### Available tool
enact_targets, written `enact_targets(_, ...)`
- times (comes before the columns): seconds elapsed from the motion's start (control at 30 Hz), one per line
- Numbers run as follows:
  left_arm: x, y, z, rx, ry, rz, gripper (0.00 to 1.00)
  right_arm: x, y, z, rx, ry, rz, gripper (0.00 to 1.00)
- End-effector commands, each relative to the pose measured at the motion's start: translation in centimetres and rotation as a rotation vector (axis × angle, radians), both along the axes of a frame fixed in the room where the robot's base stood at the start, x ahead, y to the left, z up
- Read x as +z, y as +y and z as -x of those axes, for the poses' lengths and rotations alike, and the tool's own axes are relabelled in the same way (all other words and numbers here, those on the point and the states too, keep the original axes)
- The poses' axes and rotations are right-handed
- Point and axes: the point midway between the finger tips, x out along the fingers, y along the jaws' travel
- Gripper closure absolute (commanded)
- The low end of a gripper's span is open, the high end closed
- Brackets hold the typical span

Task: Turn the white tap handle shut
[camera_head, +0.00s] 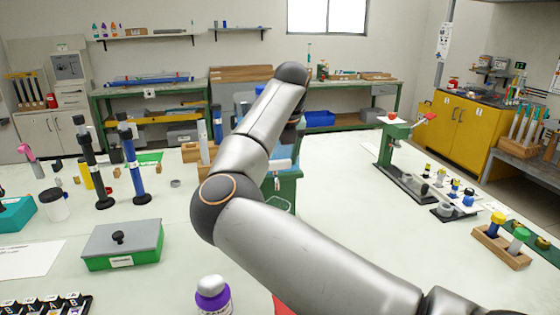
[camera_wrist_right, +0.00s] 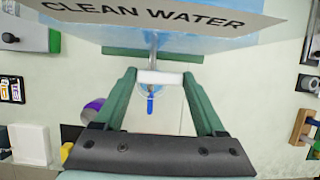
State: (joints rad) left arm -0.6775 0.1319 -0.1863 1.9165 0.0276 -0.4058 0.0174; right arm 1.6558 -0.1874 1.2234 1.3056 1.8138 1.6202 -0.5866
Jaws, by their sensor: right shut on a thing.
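The white tap handle (camera_wrist_right: 160,77) is a short white bar in the right wrist view. It lies crosswise below the blue water tank (camera_wrist_right: 190,45), whose sign reads "CLEAN WATER". My right gripper (camera_wrist_right: 160,79) has its two green fingers at the two ends of the handle and is shut on it. A small blue piece (camera_wrist_right: 150,104) shows just below the handle. In the head view my right arm covers much of the tank, and the gripper is mostly hidden there. My left gripper is in neither view.
A green box with a grey lid (camera_head: 122,245) stands at the left. A purple bottle (camera_head: 213,296) stands near the front. A green press (camera_head: 394,145) and rod holders (camera_head: 502,246) stand right.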

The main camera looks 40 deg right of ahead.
Motion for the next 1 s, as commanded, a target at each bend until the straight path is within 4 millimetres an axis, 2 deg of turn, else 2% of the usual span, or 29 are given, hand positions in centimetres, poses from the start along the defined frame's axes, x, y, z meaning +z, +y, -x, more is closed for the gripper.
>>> enact_targets(0.37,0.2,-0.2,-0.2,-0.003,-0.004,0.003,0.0,0.1,0.0,0.0,0.008,-0.002,0.002,0.83)
enact_targets(0.4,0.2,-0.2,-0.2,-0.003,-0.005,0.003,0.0,0.1,0.0,0.0,0.009,-0.002,0.003,0.25)
enact_targets(0.5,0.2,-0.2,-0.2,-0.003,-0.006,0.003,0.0,0.1,0.0,0.0,0.008,-0.001,0.002,0.15)
enact_targets(0.8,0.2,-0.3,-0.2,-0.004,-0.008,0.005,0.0,0.3,0.0,0.0,0.006,-0.002,0.001,0.15)
enact_targets(1.0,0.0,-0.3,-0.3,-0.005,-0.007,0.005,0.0,3.0,0.6,1.0,0.008,-0.005,0.003,0.15)
